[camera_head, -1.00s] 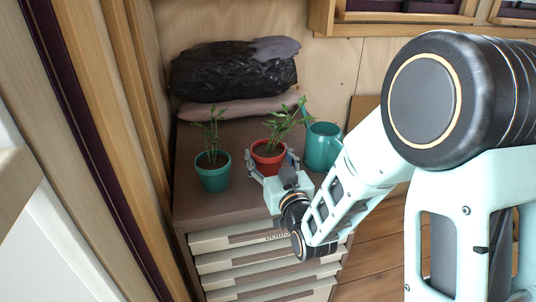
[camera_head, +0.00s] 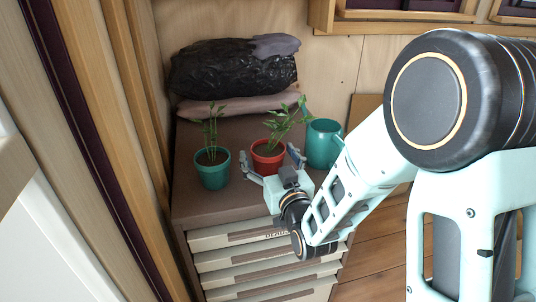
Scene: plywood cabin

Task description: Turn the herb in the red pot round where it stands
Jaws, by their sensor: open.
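The herb (camera_head: 279,129) is a leafy green plant in a red pot (camera_head: 268,159), upright on top of the brown cabinet. Its leaves lean to the right. My gripper (camera_head: 270,164) reaches in from the front right, with one finger to the left of the red pot and one to the right. The jaws are open, with the left finger apart from the pot; I cannot tell whether the right finger touches it. The gripper body hides part of the cabinet's front edge.
A teal pot (camera_head: 212,173) with a second herb stands close on the left. Black and brown bags (camera_head: 232,72) lie behind. The brown cabinet top (camera_head: 195,208) is clear at the front left.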

